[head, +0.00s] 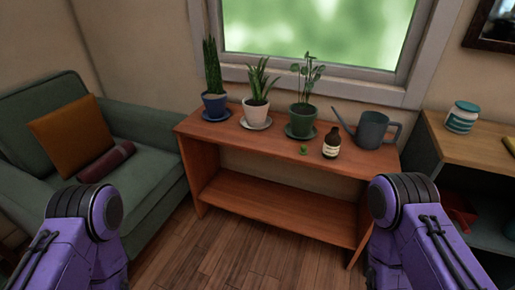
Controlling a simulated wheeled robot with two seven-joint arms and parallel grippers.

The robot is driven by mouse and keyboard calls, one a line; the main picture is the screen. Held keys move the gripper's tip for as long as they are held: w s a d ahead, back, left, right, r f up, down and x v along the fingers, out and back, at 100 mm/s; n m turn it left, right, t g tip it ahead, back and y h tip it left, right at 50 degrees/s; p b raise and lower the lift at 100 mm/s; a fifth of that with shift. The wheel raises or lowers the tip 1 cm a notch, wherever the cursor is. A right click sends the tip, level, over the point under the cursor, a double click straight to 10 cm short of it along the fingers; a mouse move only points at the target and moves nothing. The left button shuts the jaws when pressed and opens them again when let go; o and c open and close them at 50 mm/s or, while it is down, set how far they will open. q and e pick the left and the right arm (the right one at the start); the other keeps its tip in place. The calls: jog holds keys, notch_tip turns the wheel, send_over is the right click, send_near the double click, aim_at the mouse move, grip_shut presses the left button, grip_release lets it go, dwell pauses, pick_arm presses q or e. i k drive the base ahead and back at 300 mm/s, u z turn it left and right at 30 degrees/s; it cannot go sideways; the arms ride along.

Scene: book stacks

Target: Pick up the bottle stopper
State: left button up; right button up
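A small green object (303,150), which looks like the bottle stopper, lies on top of the wooden shelf table (240,139), near its front edge. It is too small to make out its exact shape. A brown bottle (332,143) with a pale label stands upright just to its right, apart from it. Parts of my two purple arms show at the lower left and lower right. Neither of my grippers is in view.
Potted plants in blue (215,105), white (257,113) and green (301,121) pots stand behind the green object. A grey watering can (372,129) is right of the bottle. A green armchair (139,158) stands left, a shelf unit (464,147) right. Wooden floor (232,253) in front is clear.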

aim_at(303, 151)
jog(key=u, duration=0.6)
jog(key=i, duration=0.85)
jog(key=z, duration=1.4)
